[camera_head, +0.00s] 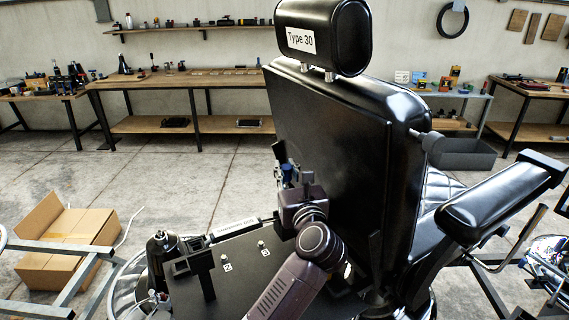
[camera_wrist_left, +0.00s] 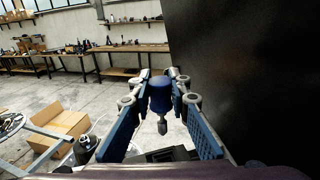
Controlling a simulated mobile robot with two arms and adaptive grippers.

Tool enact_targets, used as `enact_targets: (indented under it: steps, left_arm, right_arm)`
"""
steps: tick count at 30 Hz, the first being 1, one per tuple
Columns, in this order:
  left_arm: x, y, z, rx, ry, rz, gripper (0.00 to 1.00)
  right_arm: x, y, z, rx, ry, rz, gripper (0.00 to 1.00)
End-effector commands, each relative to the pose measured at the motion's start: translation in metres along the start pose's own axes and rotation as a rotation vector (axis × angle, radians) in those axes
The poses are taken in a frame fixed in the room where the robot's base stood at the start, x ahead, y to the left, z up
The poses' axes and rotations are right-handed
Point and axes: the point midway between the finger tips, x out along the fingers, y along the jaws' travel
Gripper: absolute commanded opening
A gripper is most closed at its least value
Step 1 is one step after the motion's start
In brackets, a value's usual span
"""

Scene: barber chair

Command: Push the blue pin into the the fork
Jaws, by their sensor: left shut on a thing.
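My left gripper (camera_head: 291,170) is raised above the black board, close to the back of the barber chair (camera_head: 330,150). It is shut on the blue pin, which stands upright between its fingers. In the left wrist view the blue pin (camera_wrist_left: 160,94) has a thick blue head and a narrower grey lower end pointing down. Its tip appears to hang free. A dark bracket (camera_head: 193,262) stands on the board's left side; I cannot tell whether it is the fork. No fork shows clearly. My right gripper is not in view.
The black board (camera_head: 235,285) carries small numbered pegs and a white label. The large chair backrest fills the space to the right of the gripper. A cardboard box (camera_head: 65,250) lies on the floor at left. Workbenches (camera_head: 190,85) line the far wall.

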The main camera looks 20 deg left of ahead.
Motion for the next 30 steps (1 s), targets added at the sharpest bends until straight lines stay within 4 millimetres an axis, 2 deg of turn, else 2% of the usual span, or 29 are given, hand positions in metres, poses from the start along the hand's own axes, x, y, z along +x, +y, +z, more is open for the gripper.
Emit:
enact_targets:
  steps: [14,30]
  left_arm:
    - [-0.001,0.0,0.001,-0.003,0.002,-0.001,0.0]
    - [-0.001,0.0,-0.048,-0.001,0.001,-0.001,0.0]
  right_arm:
    - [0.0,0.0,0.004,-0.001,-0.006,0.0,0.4]
    - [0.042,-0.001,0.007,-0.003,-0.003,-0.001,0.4]
